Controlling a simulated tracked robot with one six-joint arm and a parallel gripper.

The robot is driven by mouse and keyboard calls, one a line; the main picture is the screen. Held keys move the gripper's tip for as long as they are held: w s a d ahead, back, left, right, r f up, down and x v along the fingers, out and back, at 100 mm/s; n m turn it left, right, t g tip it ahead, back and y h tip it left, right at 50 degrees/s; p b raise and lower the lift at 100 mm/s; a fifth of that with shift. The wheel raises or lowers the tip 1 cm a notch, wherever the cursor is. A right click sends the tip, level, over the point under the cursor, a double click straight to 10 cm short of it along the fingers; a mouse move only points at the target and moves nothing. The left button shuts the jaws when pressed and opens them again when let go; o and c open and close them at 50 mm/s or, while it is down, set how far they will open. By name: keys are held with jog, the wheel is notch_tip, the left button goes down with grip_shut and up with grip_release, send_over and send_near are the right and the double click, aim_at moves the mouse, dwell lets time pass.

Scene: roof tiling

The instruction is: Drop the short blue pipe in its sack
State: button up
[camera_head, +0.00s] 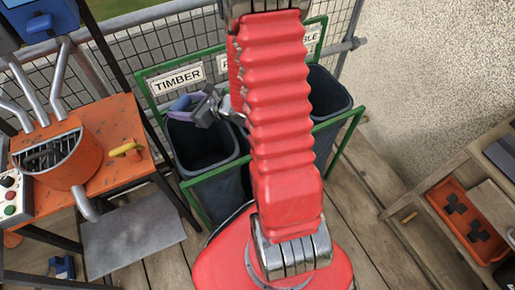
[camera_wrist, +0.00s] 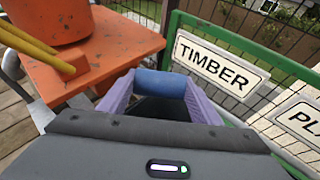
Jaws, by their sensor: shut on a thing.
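The short blue pipe (camera_wrist: 160,83) is held crosswise between the purple fingers of my gripper (camera_wrist: 160,90), which is shut on it. In the head view my gripper (camera_head: 186,104) is above the rim of the left sack (camera_head: 205,150), which stands below the TIMBER sign (camera_head: 178,79). A second sign beginning "PL" (camera_wrist: 305,118) is to the right of TIMBER in the wrist view. The middle sack is mostly hidden behind my arm. The right sack (camera_head: 330,95) is below a sign ending in "BLE" (camera_head: 312,36).
A green frame (camera_head: 345,135) holds the dark sacks. An orange bench (camera_head: 120,165) with an orange machine (camera_head: 70,155) stands at left. A wire fence (camera_head: 115,60) is behind. At right, a wooden unit holds an orange tray (camera_head: 470,215).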

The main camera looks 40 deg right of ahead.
jog(key=s+d+r+m+h, duration=0.2)
jog(key=s+d+r, duration=0.1)
jog(key=d, duration=0.6)
jog(key=s+d+r+m+h, duration=0.1)
jog(key=s+d+r+h, duration=0.1)
jog(key=d, duration=0.7)
jog(key=s+d+r+m+h, duration=0.2)
jog(key=s+d+r, duration=0.2)
jog(key=d, duration=0.6)
jog(key=s, duration=0.2)
jog(key=shift+s+r+m+t+h, duration=0.3)
jog(key=shift+s, duration=0.05)
jog(key=shift+f, duration=0.1)
jog(key=shift+f, duration=2.9)
jog(key=o, duration=1.1)
jog(key=shift+a, duration=0.1)
